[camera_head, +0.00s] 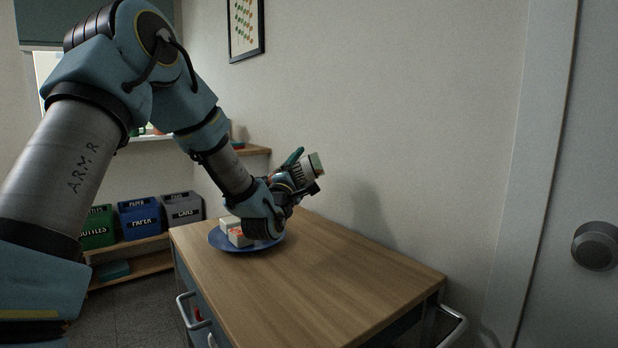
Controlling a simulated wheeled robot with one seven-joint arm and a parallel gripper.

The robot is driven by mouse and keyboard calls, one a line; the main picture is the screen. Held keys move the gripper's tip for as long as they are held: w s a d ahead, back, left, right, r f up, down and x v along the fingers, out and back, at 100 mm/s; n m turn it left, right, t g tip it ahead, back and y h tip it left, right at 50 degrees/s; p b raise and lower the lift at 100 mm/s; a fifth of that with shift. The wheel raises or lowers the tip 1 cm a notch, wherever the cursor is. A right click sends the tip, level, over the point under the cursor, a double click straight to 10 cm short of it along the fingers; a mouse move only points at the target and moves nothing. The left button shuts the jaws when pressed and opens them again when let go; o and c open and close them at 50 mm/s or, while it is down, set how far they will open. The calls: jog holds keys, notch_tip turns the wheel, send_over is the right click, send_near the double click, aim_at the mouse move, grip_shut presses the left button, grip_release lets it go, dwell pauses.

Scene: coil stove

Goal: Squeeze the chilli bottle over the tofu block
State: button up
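A white tofu block (232,224) sits on a blue plate (219,243) at the far left of the wooden table, and my wrist hides part of both. A small orange-red patch shows on the block's front piece. My gripper (305,178) is above the table, just right of the plate, pointing up and to the right. A pale, short cylindrical thing with a greenish end (315,164) is at the gripper's tip; I cannot tell if it is the chilli bottle. The fingers are too small and dark to read.
The wooden table (330,285) is clear in front and to the right of the plate. A wall stands close behind it. Green, blue and grey bins (138,217) sit on a shelf at the left. A door with a round knob (595,246) is at the right.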

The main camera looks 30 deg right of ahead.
jog(key=shift+w+a+r+n+t+y+b, duration=0.35)
jog(key=shift+a+r+n+t, duration=0.3)
jog(key=shift+n, duration=0.9)
jog(key=shift+w+a+r+n+t+y+b, duration=0.4)
jog(key=shift+n+t, duration=0.4)
jog(key=shift+n, duration=0.7)
jog(key=shift+w+a+r+n+t+y+b, duration=0.35)
jog(key=shift+a+r+n+t, duration=0.35)
jog(key=shift+n, duration=0.85)
jog(key=shift+d+f, duration=0.1)
jog(key=shift+d, duration=0.05)
